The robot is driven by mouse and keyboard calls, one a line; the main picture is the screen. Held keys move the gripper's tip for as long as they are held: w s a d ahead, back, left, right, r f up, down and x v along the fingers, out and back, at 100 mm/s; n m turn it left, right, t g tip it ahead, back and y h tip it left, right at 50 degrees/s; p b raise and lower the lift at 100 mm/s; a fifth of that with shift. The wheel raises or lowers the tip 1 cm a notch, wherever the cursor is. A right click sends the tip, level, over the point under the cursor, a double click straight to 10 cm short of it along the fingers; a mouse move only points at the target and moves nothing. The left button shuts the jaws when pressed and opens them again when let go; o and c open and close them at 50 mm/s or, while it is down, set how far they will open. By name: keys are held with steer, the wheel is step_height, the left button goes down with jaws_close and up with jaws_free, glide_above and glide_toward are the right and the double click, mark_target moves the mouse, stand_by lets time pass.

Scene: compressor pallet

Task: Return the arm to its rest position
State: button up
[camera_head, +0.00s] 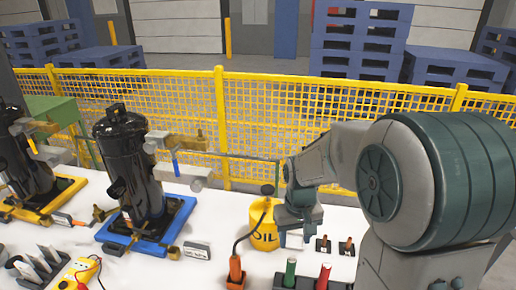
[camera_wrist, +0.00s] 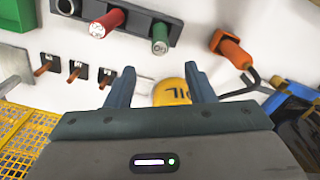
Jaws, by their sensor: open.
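My arm (camera_head: 330,155) reaches in from the right over the white table in the head view, with a bend above the table.
A black compressor (camera_head: 128,165) stands on a blue pallet (camera_head: 181,213) to the left. A holder with red (camera_head: 323,276) and green (camera_head: 290,273) handles and an orange-handled tool (camera_head: 236,272) lie in front. A yellow mesh fence (camera_head: 270,110) runs behind the table.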

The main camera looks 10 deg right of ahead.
steer(key=s+r+t, duration=0.1)
steer(key=s+r, duration=0.3)
steer(key=s, duration=0.3)
steer(key=s+r+m+t, duration=0.1)
steer(key=s+r+t, duration=0.1)
steer(key=s, duration=0.4)
steer(key=shift+v, duration=0.95)
steer(key=shift+s, duration=0.15)
